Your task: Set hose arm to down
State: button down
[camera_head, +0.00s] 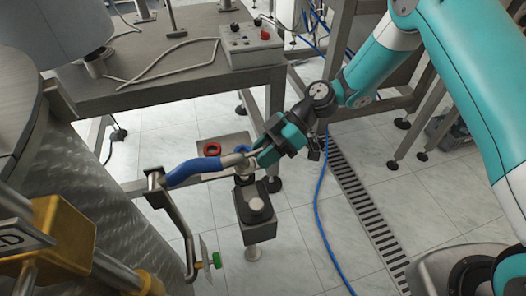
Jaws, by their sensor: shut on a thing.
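The hose arm (192,170) has a thick blue sleeve and a pale grey end. It reaches right from a dark metal bracket and lies roughly level, with a slight upward tilt to the right. My gripper (256,158), teal and black, comes in from the upper right and is shut on the grey end of the hose arm. My fingers hide part of that end. A dark block with a round pale top (257,208) stands on a post just below my gripper.
A metal table (150,95) carries a control box (250,45) with knobs. A red ring (212,149) lies left of my gripper. A yellow bracket (60,240) and a large metal drum (130,235) fill the left. A floor drain (365,205) and blue cable (318,215) lie right.

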jog(key=c, duration=1.1)
grip_release()
jog(key=shift+a, duration=0.15)
jog(key=p+v, duration=0.1)
jog(key=v, duration=1.6)
jog(key=shift+d+r, duration=0.15)
jog(key=shift+d, duration=0.1)
